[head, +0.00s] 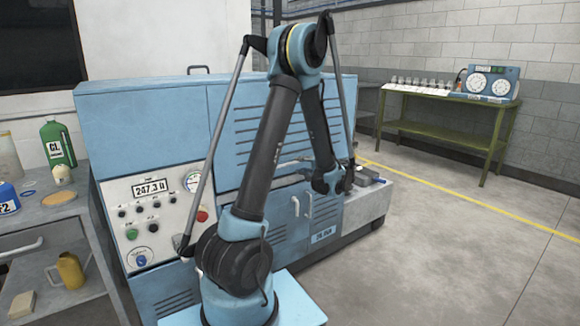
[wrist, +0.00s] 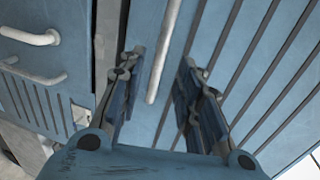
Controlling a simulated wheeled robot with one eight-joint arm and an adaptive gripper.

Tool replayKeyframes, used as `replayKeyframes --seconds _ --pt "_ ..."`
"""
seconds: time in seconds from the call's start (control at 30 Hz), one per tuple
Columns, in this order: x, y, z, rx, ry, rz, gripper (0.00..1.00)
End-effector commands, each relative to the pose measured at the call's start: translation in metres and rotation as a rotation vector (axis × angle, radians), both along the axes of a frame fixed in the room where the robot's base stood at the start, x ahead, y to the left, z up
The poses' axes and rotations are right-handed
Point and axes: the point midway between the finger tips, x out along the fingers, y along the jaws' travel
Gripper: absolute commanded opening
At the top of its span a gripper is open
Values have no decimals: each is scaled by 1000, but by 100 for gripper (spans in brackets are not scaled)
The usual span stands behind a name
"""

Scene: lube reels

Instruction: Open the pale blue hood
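The pale blue hood (head: 150,125) is the large upper cover of the machine, with slatted vents on its right part. It looks closed in the head view. Its slatted face also shows in the wrist view (wrist: 232,65). A pale bar handle (head: 290,163) runs along the hood's lower front, partly behind my arm. In the wrist view the handle (wrist: 166,45) lies between my two fingers. My gripper (wrist: 162,65) is open, with a finger on each side of the bar in the picture. I cannot tell whether the fingers reach around it or touch it.
Below the hood are a control panel (head: 150,215) and cabinet doors with two upright handles (head: 296,206). A grey workbench (head: 50,235) with a green bottle (head: 58,143) stands at the left. A green table (head: 440,128) stands at the back right. The right floor is clear.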

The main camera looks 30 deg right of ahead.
Motion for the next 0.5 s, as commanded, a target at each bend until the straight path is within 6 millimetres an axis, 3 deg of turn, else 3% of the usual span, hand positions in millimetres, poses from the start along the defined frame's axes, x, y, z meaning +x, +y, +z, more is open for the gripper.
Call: replayKeyframes --seconds 0.3,0.5 --pt "50 5 -10 1 0 3 32" --pt "71 6 -15 0 0 1 32"
